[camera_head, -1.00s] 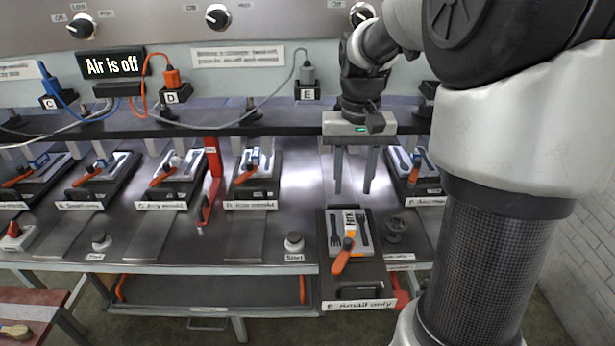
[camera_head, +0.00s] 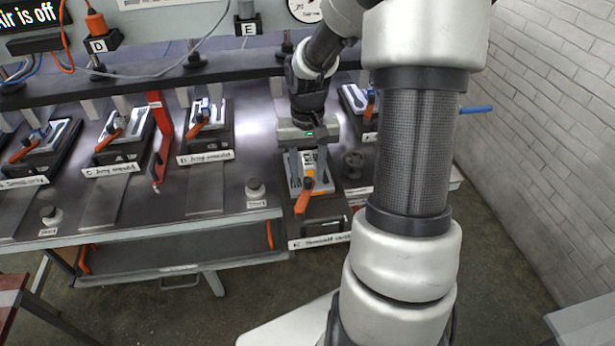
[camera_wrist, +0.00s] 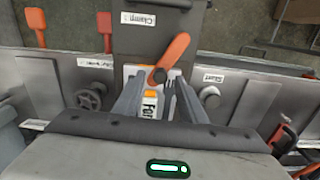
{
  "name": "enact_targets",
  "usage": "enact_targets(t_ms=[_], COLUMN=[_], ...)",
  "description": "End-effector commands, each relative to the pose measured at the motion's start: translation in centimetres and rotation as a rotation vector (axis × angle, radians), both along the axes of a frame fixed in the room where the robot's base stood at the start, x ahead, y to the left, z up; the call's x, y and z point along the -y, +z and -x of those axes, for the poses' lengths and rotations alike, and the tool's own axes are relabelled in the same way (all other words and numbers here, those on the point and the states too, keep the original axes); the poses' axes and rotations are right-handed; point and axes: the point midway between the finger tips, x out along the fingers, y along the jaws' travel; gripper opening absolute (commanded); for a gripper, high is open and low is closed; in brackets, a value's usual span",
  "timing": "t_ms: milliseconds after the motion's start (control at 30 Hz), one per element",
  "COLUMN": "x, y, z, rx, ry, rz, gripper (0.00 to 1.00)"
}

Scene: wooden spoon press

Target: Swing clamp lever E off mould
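Clamp lever E (camera_head: 302,200) is an orange handle on the dark mould E base (camera_head: 325,212) at the table's front edge. It also shows in the wrist view (camera_wrist: 174,50), slanting up and right from its pivot across the mould. Under it lies the pale mould plate (camera_wrist: 150,105) with a dark fork shape and a partly covered label. My gripper (camera_head: 308,184) is open just above this mould. In the wrist view my gripper (camera_wrist: 158,82) has its two fingers apart, on either side of the lever's pivot end. Contact with the lever cannot be told.
Other moulds with orange levers, such as mould D (camera_head: 207,130), stand to the left. A dark knob wheel (camera_head: 352,162) and a Start button (camera_head: 255,188) flank mould E. A brick wall (camera_head: 540,130) is at right.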

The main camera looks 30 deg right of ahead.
Motion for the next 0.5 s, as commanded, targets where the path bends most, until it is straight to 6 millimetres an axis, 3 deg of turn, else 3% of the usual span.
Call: enact_targets(t_ms=[200, 500], x=[0.0, 0.0], y=[-1.7, -1.8], z=[0.0, 0.0], rx=[0.000, 0.001], ry=[-0.001, 0.000], rz=[0.000, 0.000], gripper=[0.38, 0.34])
